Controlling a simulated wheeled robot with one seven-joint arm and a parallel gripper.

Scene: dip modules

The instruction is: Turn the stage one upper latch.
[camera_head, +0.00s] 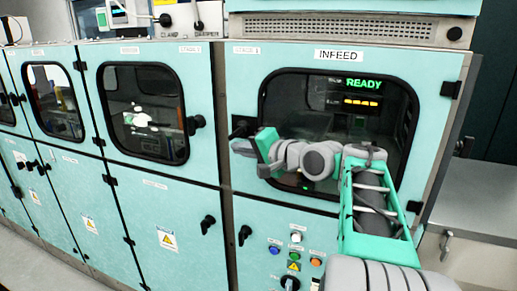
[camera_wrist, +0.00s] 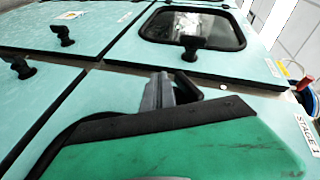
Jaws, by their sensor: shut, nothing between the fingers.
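The stage one upper latch (camera_head: 239,128) is a small black handle at the left edge of the stage one door (camera_head: 245,85), left of its window. The STAGE 1 label is above it and also shows in the wrist view. My gripper (camera_head: 240,147) is shut and empty, its grey tips just below the latch in the head view. In the wrist view my gripper (camera_wrist: 160,92) shows grey fingertips close to the panel beside a dark bar, which may be the latch. I cannot tell whether they touch. The gripper body hides part of this area.
The neighbouring stage two door (camera_head: 145,110) has its own black latch (camera_head: 196,123). Lower-door latches (camera_head: 208,225) and (camera_head: 245,235) stick out below. The infeed window (camera_head: 340,115) shows a READY display.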

